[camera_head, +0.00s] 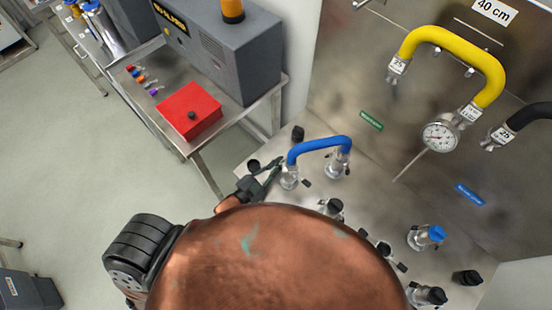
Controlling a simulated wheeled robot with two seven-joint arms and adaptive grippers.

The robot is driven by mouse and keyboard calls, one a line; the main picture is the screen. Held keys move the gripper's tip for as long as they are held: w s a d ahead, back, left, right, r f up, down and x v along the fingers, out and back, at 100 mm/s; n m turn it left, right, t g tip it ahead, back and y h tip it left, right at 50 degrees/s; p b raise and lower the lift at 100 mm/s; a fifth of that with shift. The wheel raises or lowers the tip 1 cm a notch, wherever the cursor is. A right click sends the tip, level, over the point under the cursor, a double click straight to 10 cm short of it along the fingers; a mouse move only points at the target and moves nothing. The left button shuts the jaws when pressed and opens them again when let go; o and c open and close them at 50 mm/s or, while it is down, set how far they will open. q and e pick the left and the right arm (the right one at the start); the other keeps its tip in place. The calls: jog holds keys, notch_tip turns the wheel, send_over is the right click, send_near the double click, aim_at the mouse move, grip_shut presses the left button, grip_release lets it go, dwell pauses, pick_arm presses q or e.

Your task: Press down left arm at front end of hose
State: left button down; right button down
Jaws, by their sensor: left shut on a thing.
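The blue hose (320,143) arches between two metal couplings on the steel bench. Its front-end coupling (289,180) stands at the left, and the other coupling (337,165) is further back at the right. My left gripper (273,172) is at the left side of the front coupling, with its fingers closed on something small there. This appears to be the coupling's left arm, but the fingers mostly hide it, and its angle cannot be made out. My own copper-coloured arm covers the lower middle of the view. My right gripper is not in view.
A yellow hose (455,50) and a pressure gauge (440,135) are on the steel wall behind. Black caps (298,133) and more fittings (427,237) stand on the bench. A red box (189,112) sits on a side table at the left. Open floor lies left.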

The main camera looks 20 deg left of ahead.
pick_arm(q)
jog(key=shift+s+d+f+n+p, duration=0.15)
jog(key=shift+d+n+p, duration=0.15)
jog(key=shift+n, duration=0.3)
jog(key=shift+s+d+f+n+p, duration=0.15)
jog(key=shift+n+p, duration=0.25)
jog(key=shift+n, duration=0.2)
jog(key=shift+w, duration=0.1)
jog(key=c, duration=2.1)
grip_release()
jog(key=shift+d, duration=0.1)
jog(key=shift+v, duration=4)
